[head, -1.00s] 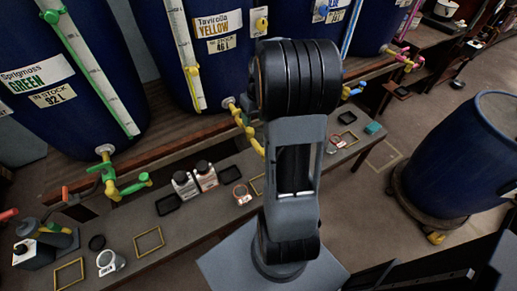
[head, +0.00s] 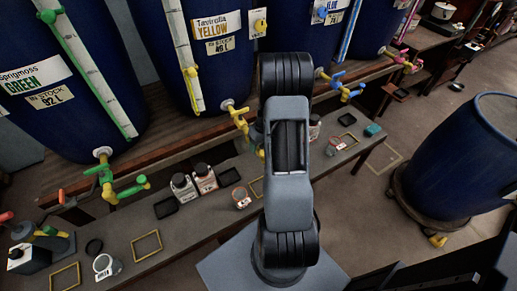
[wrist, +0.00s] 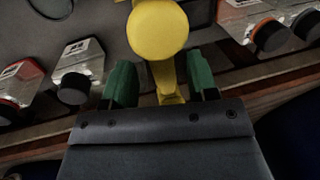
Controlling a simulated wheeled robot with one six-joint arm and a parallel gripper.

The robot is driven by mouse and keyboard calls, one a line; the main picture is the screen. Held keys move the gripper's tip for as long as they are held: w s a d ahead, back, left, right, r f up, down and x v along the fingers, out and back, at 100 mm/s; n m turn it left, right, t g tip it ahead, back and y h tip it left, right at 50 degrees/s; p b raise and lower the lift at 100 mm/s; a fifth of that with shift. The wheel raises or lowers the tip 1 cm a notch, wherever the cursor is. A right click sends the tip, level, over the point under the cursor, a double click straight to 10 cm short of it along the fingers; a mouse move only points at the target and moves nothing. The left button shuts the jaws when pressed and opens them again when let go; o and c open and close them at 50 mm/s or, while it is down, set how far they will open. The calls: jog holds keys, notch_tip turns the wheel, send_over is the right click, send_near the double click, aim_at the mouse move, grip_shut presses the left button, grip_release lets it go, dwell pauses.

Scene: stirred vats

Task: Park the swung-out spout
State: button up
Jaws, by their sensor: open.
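The yellow tap (head: 238,115) sits at the foot of the Tavirolla Yellow vat (head: 215,60) in the head view; its lower part passes behind my arm. In the wrist view a yellow tap part with a round end (wrist: 157,30) lies between the two green fingers of my gripper (wrist: 162,82). The fingers are open, one on each side of it, with visible gaps. My gripper is hidden behind my arm in the head view. The green tap (head: 115,180) and the blue tap (head: 340,84) show to the left and right. I cannot tell from the head view how the yellow spout is turned.
A narrow bench (head: 215,215) below the vats holds bottles (head: 184,187), jars (head: 106,265) and small frames (head: 147,245). Bottles (wrist: 78,70) flank my gripper in the wrist view.

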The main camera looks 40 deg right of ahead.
jog(key=shift+a+f, duration=0.2)
jog(key=shift+f, duration=0.75)
grip_shut()
